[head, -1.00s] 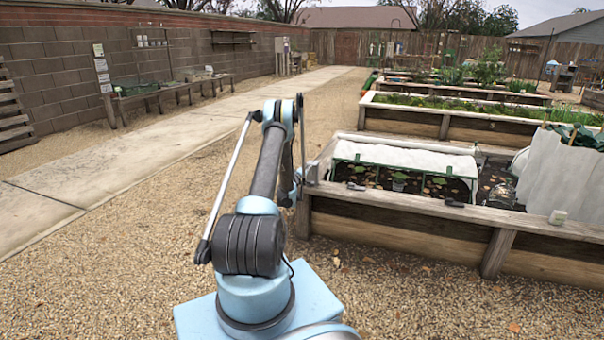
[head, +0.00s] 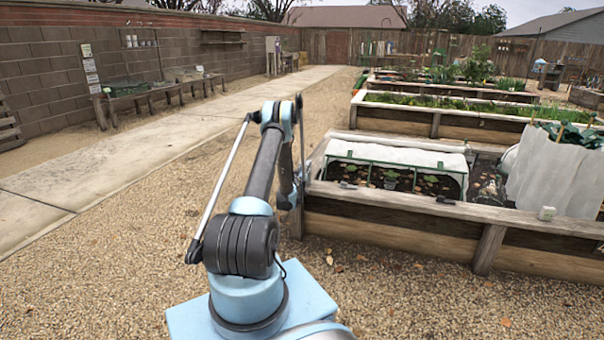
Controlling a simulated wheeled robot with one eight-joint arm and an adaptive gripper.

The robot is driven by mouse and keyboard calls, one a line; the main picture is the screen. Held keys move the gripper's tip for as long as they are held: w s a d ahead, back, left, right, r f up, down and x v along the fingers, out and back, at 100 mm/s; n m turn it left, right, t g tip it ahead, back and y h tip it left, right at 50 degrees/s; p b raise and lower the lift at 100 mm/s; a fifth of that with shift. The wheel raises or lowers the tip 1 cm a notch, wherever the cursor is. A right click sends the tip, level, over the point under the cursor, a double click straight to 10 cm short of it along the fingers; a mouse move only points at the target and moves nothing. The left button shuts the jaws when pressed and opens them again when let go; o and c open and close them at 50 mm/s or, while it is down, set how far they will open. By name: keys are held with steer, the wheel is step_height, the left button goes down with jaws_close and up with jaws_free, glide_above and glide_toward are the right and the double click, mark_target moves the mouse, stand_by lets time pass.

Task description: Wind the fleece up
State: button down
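The white fleece (head: 395,153) lies over the top of a low green hoop frame (head: 466,186) in the nearest raised bed (head: 390,205). The front of the frame is open below the fleece, and dark soil, leaves and a small pot (head: 390,179) show there. My arm reaches up and then down to the near left corner of this bed, left of the fleece. My gripper (head: 298,190) is small and mostly hidden by my arm links beside that corner. Its fingers cannot be made out, nor whether they touch anything.
A pale sheet (head: 550,175) hangs over plants at the right of the bed. More beds (head: 440,115) stand behind. Gravel (head: 130,270) is clear at the left, beside a concrete path (head: 100,172).

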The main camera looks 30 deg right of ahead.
steer(key=shift+a, duration=0.1)
stand_by(0.4)
steer(key=c, duration=1.4)
jaws_free()
steer(key=shift+f, duration=0.1)
step_height(320, 180, up, 10)
steer(key=shift+f, duration=0.1)
